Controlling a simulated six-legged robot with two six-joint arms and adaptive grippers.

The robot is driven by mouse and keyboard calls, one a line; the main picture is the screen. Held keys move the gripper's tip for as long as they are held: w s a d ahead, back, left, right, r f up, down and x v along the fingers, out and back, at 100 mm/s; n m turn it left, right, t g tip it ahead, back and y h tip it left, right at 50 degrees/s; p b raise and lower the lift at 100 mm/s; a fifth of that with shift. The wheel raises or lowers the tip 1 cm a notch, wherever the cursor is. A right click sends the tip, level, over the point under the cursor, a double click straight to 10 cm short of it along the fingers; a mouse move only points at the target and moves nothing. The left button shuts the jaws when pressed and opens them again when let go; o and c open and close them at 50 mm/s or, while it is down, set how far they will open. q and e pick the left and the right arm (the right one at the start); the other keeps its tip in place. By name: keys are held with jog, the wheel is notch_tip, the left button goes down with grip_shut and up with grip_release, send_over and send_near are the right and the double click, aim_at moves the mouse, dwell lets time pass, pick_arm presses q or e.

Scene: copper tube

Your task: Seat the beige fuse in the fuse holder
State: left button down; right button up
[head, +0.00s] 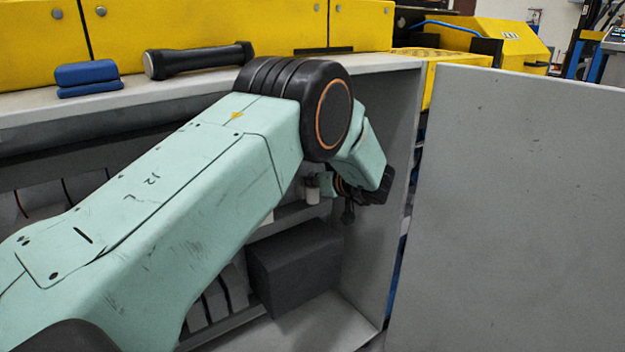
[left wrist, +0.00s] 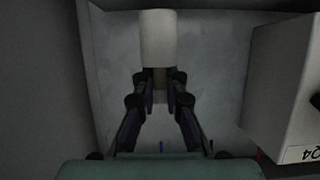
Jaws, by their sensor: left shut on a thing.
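My left gripper (head: 350,196) is inside the open grey cabinet, partly hidden by its own wrist. In the left wrist view its two fingers (left wrist: 160,80) close on a narrow brownish part below a pale beige cylinder, which looks like the beige fuse (left wrist: 157,40). The cylinder extends beyond the fingertips toward the top of the picture. In the head view a small pale cylinder (head: 312,191) shows just left of the gripper and looks like the same fuse. I cannot make out the fuse holder or whether the fuse touches it. My right gripper is not in view.
The cabinet's right side wall (head: 375,240) is close to the gripper. A dark grey box (head: 297,268) stands below. A pale box with a printed label (left wrist: 285,90) is at right in the wrist view. A black-handled object (head: 198,60) and blue block (head: 88,78) lie on top.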

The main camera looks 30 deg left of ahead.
pick_arm(q)
jog(key=c, duration=1.4)
grip_release()
jog(key=shift+f, duration=0.2)
jog(key=shift+r, duration=0.1)
